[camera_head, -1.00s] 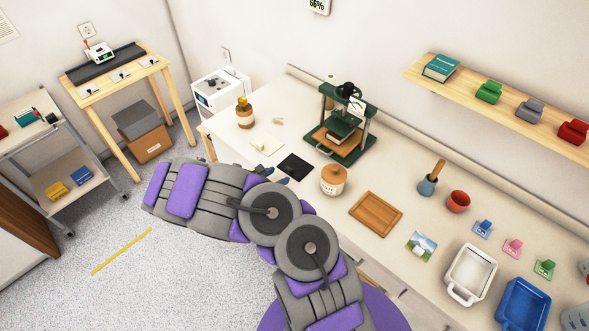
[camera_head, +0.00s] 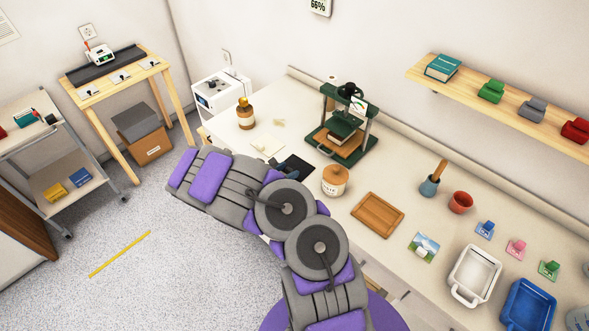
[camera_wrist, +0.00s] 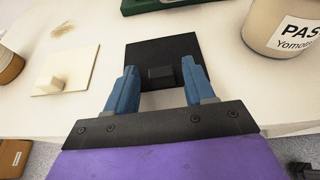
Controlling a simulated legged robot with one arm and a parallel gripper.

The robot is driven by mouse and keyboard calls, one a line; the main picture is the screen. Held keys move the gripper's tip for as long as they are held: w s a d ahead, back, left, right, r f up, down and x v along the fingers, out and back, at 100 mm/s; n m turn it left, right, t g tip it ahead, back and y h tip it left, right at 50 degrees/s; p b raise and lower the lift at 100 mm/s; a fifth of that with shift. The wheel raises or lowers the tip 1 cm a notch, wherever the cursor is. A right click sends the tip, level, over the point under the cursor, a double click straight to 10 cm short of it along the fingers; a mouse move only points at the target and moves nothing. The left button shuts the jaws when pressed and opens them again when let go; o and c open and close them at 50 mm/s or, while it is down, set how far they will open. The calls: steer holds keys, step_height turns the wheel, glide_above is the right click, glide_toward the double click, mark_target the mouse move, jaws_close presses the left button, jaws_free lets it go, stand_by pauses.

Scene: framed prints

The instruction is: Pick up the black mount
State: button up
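I cannot tell how high the fingertips are above the plate. In the head view the fingers (camera_head: 288,171) are mostly hidden by my arm.
A cream mount (camera_wrist: 68,72) lies left of the black one. A paste jar (camera_head: 335,181) stands close on the right, with the green press (camera_head: 342,150) behind. A brown bottle (camera_head: 246,117) and a wooden tray (camera_head: 377,214) are also on the counter (camera_head: 225,133).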

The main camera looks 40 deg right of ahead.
steer(key=shift+a, duration=0.1)
steer(key=shift+c, duration=1.4)
steer(key=shift+d, duration=0.25)
steer(key=c, duration=0.7)
steer(key=shift+o, duration=0.2)
